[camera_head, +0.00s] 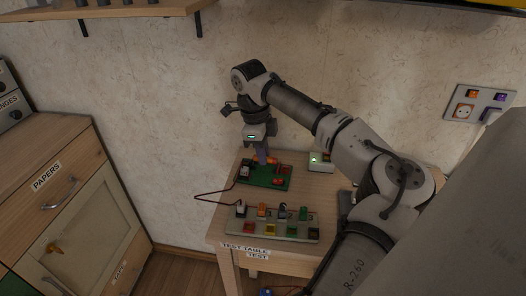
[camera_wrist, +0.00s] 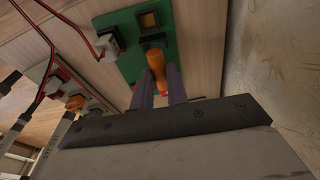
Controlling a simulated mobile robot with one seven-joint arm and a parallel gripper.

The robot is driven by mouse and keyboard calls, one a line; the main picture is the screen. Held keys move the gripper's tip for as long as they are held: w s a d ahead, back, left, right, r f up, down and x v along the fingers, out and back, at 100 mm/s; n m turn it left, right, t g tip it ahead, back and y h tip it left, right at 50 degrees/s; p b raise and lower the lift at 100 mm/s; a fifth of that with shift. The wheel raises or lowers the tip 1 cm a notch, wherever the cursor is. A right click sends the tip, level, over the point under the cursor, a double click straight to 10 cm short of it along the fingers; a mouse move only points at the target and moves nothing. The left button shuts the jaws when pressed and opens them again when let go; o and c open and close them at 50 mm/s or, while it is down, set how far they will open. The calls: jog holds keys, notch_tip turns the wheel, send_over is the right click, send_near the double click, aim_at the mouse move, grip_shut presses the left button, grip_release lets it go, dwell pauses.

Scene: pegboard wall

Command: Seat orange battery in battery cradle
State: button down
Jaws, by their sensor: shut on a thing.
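The orange battery (camera_wrist: 153,60) is between the two fingers of my gripper (camera_wrist: 161,74) in the wrist view, which are shut on it. It is over the green board (camera_wrist: 128,36), with its far end close to a black square holder (camera_wrist: 148,21). I cannot tell which part is the battery cradle, or whether the battery touches it. In the head view my gripper (camera_head: 262,159) points down over the back of the green board (camera_head: 262,181), and the orange battery (camera_head: 273,160) shows only in small part beside the fingers.
A grey rack (camera_head: 283,236) with several coloured parts stands at the table's front. A red wire (camera_head: 205,197) loops from a white connector (camera_head: 244,170) on the board. A white box with a green light (camera_head: 320,161) stands right of the board. The wall is close behind.

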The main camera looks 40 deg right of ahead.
jog(key=shift+f+b, duration=0.4)
jog(key=shift+f, duration=0.6)
jog(key=c, duration=1.3)
grip_release()
jog(key=shift+r+p, duration=2.25)
jog(key=shift+r, duration=0.3)
jog(key=shift+s, duration=0.1)
